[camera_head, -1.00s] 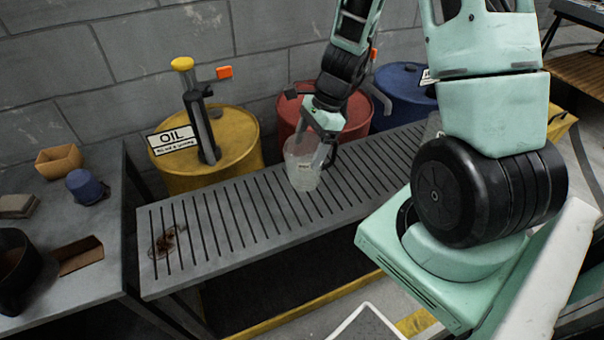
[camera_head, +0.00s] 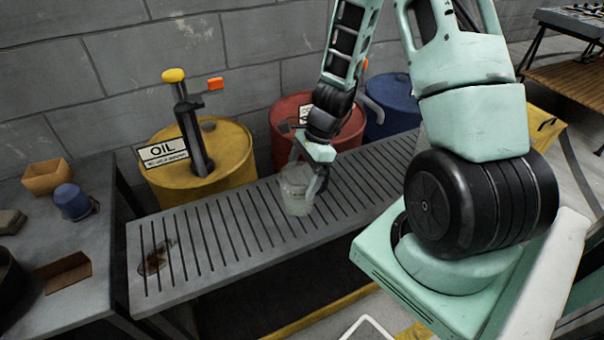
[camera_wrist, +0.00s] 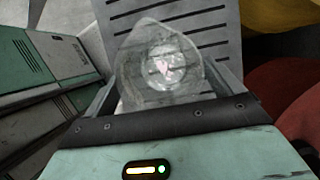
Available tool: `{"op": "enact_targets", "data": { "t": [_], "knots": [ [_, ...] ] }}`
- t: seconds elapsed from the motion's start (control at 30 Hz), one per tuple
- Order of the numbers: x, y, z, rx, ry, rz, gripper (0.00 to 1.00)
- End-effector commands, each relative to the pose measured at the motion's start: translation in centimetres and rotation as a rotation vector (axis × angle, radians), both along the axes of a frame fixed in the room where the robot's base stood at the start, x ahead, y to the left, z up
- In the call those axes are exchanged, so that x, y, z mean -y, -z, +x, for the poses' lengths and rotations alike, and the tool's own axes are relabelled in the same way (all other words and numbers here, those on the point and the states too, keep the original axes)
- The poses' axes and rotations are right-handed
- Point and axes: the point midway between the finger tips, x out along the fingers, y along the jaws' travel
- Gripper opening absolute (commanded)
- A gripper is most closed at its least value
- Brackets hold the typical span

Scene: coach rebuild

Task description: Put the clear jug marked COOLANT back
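A clear, frosted jug (camera_head: 296,190) is upright, or nearly so, over the middle of the grey slatted bench (camera_head: 215,229). I cannot tell whether its base touches the slats. No COOLANT marking is readable on it. My gripper (camera_head: 308,180) reaches down from behind and to the right, with its fingers around the jug. In the wrist view the jug (camera_wrist: 160,70) sits between the two fingers, which appear to press on its sides. A small pinkish mark shows through it there.
Behind the bench stand a yellow drum (camera_head: 235,150) with an OIL sign (camera_head: 163,152) and pump, a red drum (camera_head: 285,125) and a blue drum (camera_head: 395,100). A side table (camera_head: 60,230) at left holds several small items. A brown stain (camera_head: 155,259) marks the bench's left end.

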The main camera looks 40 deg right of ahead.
Motion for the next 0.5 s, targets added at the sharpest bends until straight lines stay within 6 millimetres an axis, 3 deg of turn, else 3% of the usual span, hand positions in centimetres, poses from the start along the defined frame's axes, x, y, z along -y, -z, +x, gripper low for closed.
{"op": "enact_targets", "data": {
  "t": [0.27, 0.5],
  "knots": [
    [0.0, -0.2, 0.0, 0.000, 0.000, 0.000, 1.00],
    [1.0, -3.1, -0.1, 0.004, 0.000, -0.003, 1.00]
  ]
}}
